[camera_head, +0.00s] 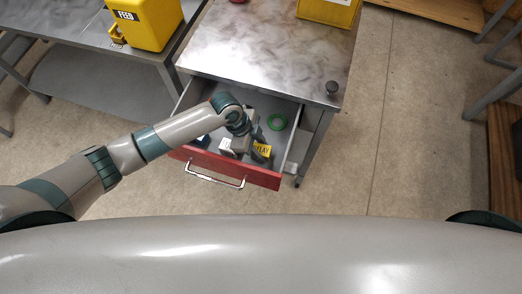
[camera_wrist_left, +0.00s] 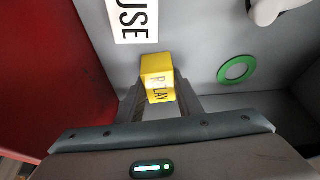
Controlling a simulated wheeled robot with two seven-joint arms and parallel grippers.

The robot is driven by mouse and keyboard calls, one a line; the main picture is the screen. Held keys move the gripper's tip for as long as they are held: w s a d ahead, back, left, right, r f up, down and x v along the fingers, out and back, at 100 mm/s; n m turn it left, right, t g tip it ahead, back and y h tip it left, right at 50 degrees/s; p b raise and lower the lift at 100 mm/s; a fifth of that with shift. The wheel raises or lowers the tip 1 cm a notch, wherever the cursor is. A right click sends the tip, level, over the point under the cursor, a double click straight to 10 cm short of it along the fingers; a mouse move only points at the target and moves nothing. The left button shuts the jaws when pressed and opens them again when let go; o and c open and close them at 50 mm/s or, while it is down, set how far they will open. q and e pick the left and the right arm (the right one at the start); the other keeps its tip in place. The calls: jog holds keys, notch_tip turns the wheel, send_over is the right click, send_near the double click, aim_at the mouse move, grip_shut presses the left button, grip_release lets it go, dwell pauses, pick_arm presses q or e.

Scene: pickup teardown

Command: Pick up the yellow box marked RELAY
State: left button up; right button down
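The yellow box marked RELAY (camera_head: 262,150) is in the open drawer (camera_head: 230,168), near its front right. In the left wrist view the box (camera_wrist_left: 158,78) lies between the fingers of my left gripper (camera_wrist_left: 161,100), with its lettering facing the camera. The fingers run close along both its sides; whether they press on it I cannot tell. In the head view my left gripper (camera_head: 258,142) reaches down into the drawer and partly covers the box's left side. My right gripper is not in view.
A box with a white label ending in USE (camera_wrist_left: 132,18) is close beside the yellow one. A green ring (camera_head: 277,121) lies on the drawer floor to the right. The metal cabinet top (camera_head: 265,45) is above the drawer. A yellow FEED bin (camera_head: 145,22) stands on the left table.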

aim_at(261, 149)
pick_arm(q)
jog(key=shift+c, duration=0.6)
jog(key=shift+r, duration=0.5)
notch_tip(261, 149, up, 9)
jog(key=b, duration=0.2)
jog(key=shift+b, duration=0.35)
